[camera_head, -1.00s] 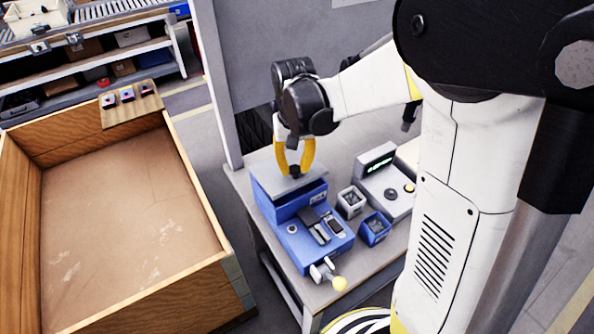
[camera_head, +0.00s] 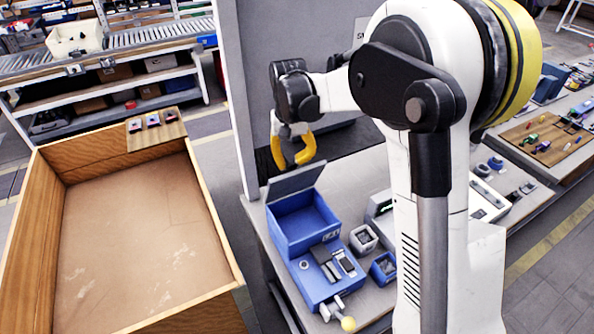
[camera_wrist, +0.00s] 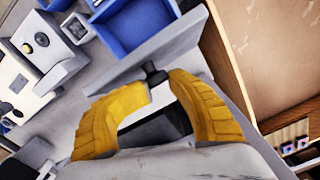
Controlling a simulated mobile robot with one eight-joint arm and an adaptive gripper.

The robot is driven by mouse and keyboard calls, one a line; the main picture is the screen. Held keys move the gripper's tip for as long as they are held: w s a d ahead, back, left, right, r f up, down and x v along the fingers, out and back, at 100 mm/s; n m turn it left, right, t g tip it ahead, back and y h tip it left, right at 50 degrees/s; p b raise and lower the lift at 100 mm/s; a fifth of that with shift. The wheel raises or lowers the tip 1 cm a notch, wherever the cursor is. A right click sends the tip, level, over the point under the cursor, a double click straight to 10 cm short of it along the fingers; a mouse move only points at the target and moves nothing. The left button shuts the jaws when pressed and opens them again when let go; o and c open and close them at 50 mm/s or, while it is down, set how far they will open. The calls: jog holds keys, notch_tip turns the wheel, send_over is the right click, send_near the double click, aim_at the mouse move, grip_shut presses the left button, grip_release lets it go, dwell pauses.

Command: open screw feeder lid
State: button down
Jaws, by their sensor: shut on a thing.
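The screw feeder (camera_head: 312,283) is a blue machine on the grey table. Its grey lid (camera_head: 296,181) is tilted up on the far side, and the open blue bin (camera_head: 300,222) shows below it. My gripper (camera_head: 291,165) is behind the raised lid, its yellow fingers pointing down. In the wrist view, my gripper (camera_wrist: 161,82) is shut on the small black knob (camera_wrist: 153,72) of the lid (camera_wrist: 150,54). The knob is hidden in the head view. The blue bin (camera_wrist: 128,22) also shows beyond the lid.
Small white (camera_head: 363,239) and blue (camera_head: 383,267) containers stand right of the feeder. A yellow-knobbed crank (camera_head: 348,324) sticks out at its front. A large wooden crate (camera_head: 26,215) stands to the left. A grey panel (camera_head: 290,60) rises behind the table.

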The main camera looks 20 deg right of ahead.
jog(key=shift+w+a+f, duration=0.15)
jog(key=shift+w+a, duration=0.05)
jog(key=shift+w, duration=0.75)
jog(key=shift+w+a+f, duration=0.15)
jog(key=shift+w, duration=0.75)
jog(key=c, duration=1.1)
grip_release()
jog(key=shift+o, duration=0.2)
jog(key=shift+r, duration=0.1)
notch_tip(320, 180, up, 12)
